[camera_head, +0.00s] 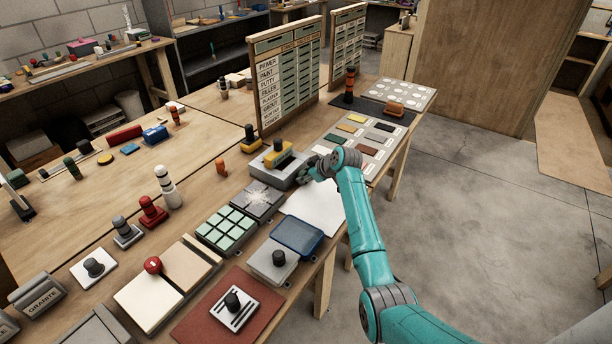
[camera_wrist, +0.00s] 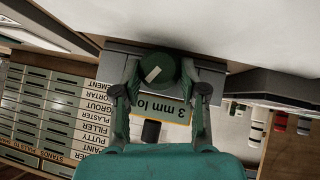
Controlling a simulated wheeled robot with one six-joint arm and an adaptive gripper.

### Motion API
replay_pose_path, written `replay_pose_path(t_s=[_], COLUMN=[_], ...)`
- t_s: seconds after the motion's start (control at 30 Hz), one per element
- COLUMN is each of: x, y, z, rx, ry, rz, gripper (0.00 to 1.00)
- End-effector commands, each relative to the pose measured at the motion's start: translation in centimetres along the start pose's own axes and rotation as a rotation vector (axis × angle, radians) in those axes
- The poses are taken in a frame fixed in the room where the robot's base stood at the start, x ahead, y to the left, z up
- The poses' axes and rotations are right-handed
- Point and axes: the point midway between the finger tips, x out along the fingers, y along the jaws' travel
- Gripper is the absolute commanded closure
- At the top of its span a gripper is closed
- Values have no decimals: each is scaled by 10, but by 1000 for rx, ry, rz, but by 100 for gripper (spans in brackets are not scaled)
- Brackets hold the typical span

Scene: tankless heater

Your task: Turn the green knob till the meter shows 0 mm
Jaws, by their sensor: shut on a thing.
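The green knob (camera_wrist: 158,68), dark green and round with a pale mark on its face, shows in the wrist view at the front of a grey device. My gripper (camera_wrist: 160,80) has its fingers on both sides of the knob and is shut on it. Beside the knob, the meter (camera_wrist: 175,110) is a greenish plate that appears upside down and reads "3 mm lo..."; the rest is hidden by a finger. In the head view, my gripper (camera_head: 314,170) is at the right side of the grey device (camera_head: 268,171), hiding the knob.
A board with labelled rows (camera_head: 290,80) stands behind the device. A patterned tile (camera_head: 258,200), a white sheet (camera_head: 316,208) and a sample panel (camera_head: 365,140) lie close by on the bench. The floor (camera_head: 460,220) to the right is clear.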

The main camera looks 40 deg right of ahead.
Motion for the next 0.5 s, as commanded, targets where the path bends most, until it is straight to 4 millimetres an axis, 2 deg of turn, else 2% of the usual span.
replay_pose_path(t_s=[0.5], x=[0], y=[6], z=[0], rx=[224], ry=[-1], rz=[-224], gripper=[93])
